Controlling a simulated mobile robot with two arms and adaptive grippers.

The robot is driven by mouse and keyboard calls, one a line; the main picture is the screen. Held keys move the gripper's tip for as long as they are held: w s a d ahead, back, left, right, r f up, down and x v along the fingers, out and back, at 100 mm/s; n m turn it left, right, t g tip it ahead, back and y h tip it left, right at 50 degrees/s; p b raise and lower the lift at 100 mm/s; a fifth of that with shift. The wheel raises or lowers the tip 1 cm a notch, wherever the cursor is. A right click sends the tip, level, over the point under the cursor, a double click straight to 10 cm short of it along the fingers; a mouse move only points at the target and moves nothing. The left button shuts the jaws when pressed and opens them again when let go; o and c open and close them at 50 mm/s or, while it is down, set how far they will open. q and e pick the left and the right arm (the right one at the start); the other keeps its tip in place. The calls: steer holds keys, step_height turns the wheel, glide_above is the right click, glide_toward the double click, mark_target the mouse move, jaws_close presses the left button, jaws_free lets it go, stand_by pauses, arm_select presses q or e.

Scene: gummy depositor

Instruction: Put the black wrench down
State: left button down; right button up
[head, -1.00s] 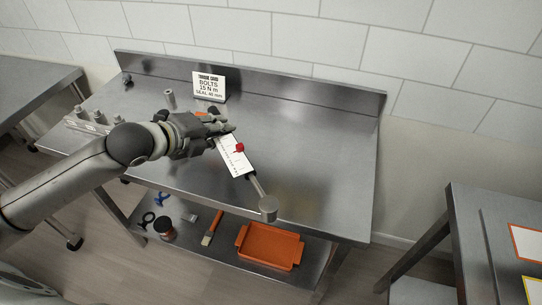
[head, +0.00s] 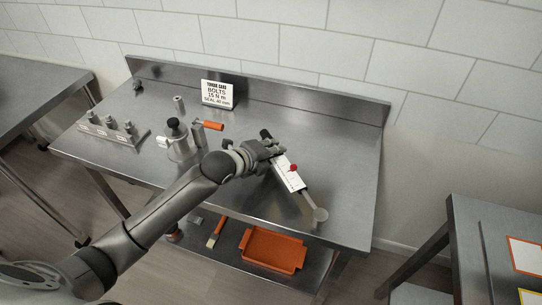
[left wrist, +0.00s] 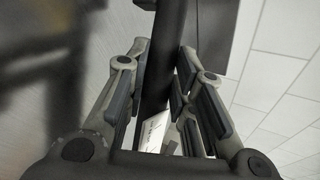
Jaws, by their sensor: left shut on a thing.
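The black wrench (head: 287,173) has a dark handle, a white scale plate with a red knob, and a round grey head at its lower right end. My left gripper (head: 273,153) is shut on its handle, over the right half of the steel table (head: 345,150). I cannot tell whether the wrench touches the tabletop. In the left wrist view the dark handle (left wrist: 165,65) runs between the fingers of the left gripper (left wrist: 160,95), with part of the white plate behind. My right gripper is not in view.
A metal depositor part with a black knob (head: 174,128), an orange-handled tool (head: 209,125), a bolt rack (head: 112,131) and a torque card (head: 217,94) stand on the left half. An orange tray (head: 272,250) is on the lower shelf. The tabletop's right side is clear.

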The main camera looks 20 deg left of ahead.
arm_select(q)
step_height(320, 180, down, 2)
steer(key=shift+f+p, duration=0.1)
steer(key=shift+p, duration=0.2)
steer(key=shift+f, duration=0.1)
steer(key=shift+f, duration=0.1)
steer(key=c, duration=1.2)
jaws_free()
steer(key=shift+s+a, duration=0.1)
steer(key=shift+c, duration=0.2)
